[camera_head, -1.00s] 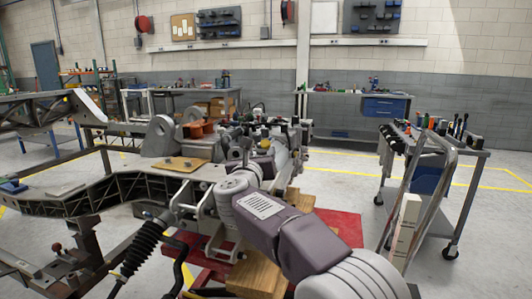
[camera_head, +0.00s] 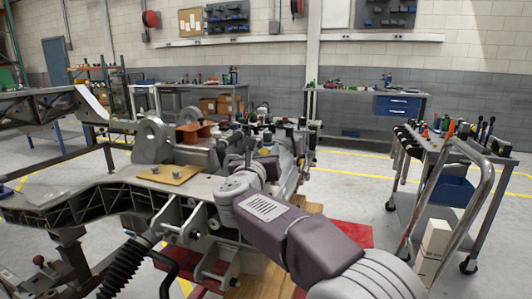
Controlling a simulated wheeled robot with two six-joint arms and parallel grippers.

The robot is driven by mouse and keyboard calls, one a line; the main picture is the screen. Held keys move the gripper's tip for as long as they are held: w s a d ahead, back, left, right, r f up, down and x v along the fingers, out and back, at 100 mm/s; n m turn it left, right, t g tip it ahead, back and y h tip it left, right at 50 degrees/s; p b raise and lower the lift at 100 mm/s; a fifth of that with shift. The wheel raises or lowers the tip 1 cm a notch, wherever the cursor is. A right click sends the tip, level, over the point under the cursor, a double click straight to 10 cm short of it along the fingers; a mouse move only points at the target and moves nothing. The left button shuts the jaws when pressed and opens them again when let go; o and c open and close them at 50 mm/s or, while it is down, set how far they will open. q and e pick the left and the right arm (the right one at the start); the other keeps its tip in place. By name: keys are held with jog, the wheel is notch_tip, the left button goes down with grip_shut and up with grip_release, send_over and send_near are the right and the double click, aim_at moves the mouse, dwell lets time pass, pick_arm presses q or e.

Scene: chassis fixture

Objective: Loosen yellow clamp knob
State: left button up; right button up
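The chassis fixture (camera_head: 90,190) fills the left and middle of the head view, a dark ribbed frame with metal brackets. I cannot make out the yellow clamp knob with certainty among the small parts crowded at its middle. My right arm comes in from the lower right and reaches over the fixture. My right gripper (camera_head: 249,153) is at its far end, close to the metal parts, small and partly hidden by my own wrist. Whether its fingers are open or touch anything does not show. My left gripper is not in view.
A tan plate (camera_head: 169,175) lies on the fixture, with an orange-brown block (camera_head: 194,132) behind it. A tool cart (camera_head: 455,160) with a bent metal handle stands at the right. A red base (camera_head: 345,234) lies under the fixture. Open floor lies between fixture and cart.

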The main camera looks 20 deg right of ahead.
grip_shut()
jog(key=shift+n+y, duration=0.3)
jog(key=shift+n, duration=0.1)
jog(key=shift+d+r+n+t+y+p, duration=0.1)
jog(key=shift+n+t+y+p, duration=0.2)
jog(key=shift+n+y+p, duration=0.65)
jog(key=n+y, duration=0.1)
jog(key=n, duration=0.2)
jog(key=shift+r, duration=0.1)
jog(key=n+g+y+p, duration=0.1)
jog(key=n+y+p, duration=0.1)
jog(key=n+p, duration=0.2)
jog(key=n+g+y+p, duration=0.1)
jog(key=n+y+p, duration=0.1)
jog(key=n+p, duration=0.2)
jog(key=n+g+y+p, duration=0.2)
jog(key=n+p, duration=0.2)
jog(key=p, duration=0.3)
jog(key=shift+r, duration=0.25)
jog(key=n+g+p, duration=0.2)
jog(key=n+p, duration=0.1)
jog(key=p, duration=0.6)
jog(key=n+g+p, duration=0.2)
jog(key=n+p, duration=0.2)
jog(key=p, duration=0.6)
jog(key=shift+f+g, duration=0.2)
jog(key=shift+g, duration=0.2)
jog(key=shift+f+n+p, duration=0.35)
jog(key=shift+p, duration=0.5)
